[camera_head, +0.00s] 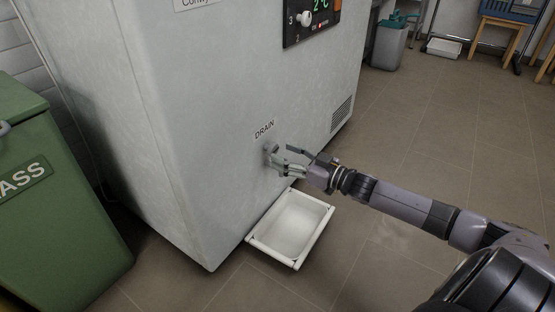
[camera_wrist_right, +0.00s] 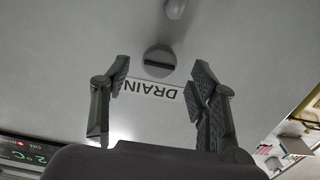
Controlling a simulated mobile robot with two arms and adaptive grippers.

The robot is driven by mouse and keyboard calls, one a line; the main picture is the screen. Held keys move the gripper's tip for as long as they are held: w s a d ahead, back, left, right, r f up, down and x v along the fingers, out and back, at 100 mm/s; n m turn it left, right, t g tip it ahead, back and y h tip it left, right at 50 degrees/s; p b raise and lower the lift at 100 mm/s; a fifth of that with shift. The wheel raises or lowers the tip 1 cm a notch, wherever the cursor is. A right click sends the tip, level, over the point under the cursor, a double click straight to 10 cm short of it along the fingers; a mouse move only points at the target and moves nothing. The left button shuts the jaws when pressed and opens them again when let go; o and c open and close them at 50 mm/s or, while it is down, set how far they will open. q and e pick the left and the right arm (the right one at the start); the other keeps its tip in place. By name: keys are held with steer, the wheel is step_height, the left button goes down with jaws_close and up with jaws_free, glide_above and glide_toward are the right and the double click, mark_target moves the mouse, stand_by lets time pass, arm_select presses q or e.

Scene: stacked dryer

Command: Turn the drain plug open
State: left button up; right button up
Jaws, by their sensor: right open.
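The drain plug (camera_wrist_right: 159,62) is a round grey knob with a dark slot across it, on the pale machine front. In the wrist view it appears between the fingertips of my right gripper (camera_wrist_right: 161,72), which is open and empty. In that view the slot lies roughly level. In the head view my right gripper (camera_head: 282,157) is at the machine front, just below the DRAIN label (camera_head: 264,130), and partly hides the plug area. A gap between fingers and plug is hard to judge. A grey spout (camera_wrist_right: 175,8) shows beyond the plug in the wrist view. My left gripper is out of view.
A white tray (camera_head: 262,246) sits on the floor below the drain. The machine (camera_head: 190,130) has a control panel (camera_head: 308,20) above and a vent (camera_head: 341,114) at right. A green bin (camera_head: 70,225) stands at left.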

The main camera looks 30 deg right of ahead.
mark_target(275, 151)
steer(key=shift+b+x, duration=0.65)
steer(key=shift+x, duration=1)
steer(key=shift+c, duration=0.4)
steer(key=c, duration=1.1)
